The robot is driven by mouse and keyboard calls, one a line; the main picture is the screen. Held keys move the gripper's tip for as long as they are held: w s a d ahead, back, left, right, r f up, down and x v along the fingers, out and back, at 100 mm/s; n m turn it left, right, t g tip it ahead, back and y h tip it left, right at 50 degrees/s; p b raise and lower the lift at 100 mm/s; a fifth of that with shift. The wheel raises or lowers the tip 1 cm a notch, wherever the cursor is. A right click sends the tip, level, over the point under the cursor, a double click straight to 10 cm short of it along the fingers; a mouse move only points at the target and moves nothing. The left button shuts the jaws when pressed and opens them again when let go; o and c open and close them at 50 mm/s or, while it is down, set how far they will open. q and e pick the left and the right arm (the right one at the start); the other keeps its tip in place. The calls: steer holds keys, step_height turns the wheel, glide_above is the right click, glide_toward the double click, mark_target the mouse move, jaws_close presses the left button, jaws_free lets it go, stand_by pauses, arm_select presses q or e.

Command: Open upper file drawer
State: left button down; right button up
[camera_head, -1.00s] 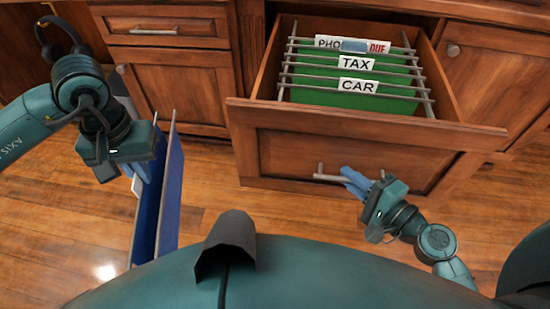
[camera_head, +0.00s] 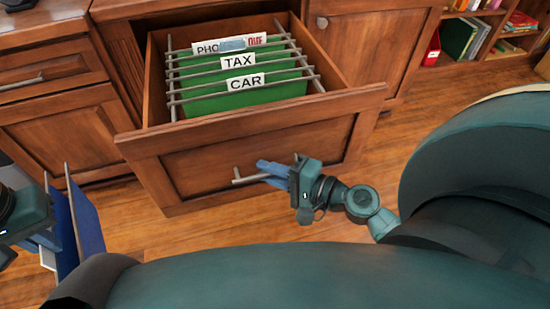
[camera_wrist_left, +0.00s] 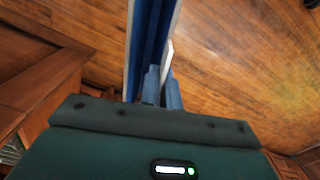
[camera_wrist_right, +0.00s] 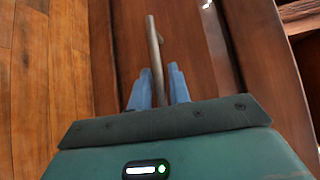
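The upper file drawer (camera_head: 354,101) is pulled out in the head view. Green hanging files (camera_head: 250,97) with TAX and CAR labels show inside under metal rods. A grey bar handle (camera_head: 246,180) is on the front panel below the rim. My right gripper (camera_head: 266,173) is at the handle's right part, and the right wrist view shows the bar (camera_wrist_right: 154,45) between my finger pair (camera_wrist_right: 160,88).
A closed drawer and door (camera_head: 68,135) are left of the file drawer, and another cabinet door (camera_head: 365,50) is to the right. A bookshelf (camera_head: 490,40) is at the far right. Wood floor (camera_head: 430,110) is clear in front of it.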

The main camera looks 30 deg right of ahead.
steer(key=shift+s, duration=0.1)
arm_select(q)
steer(key=shift+f+b, duration=0.25)
steer(key=shift+b, duration=0.05)
arm_select(e)
steer(key=v, duration=1.2)
arm_select(q)
steer(key=shift+r, duration=0.1)
arm_select(e)
steer(key=shift+r, duration=0.1)
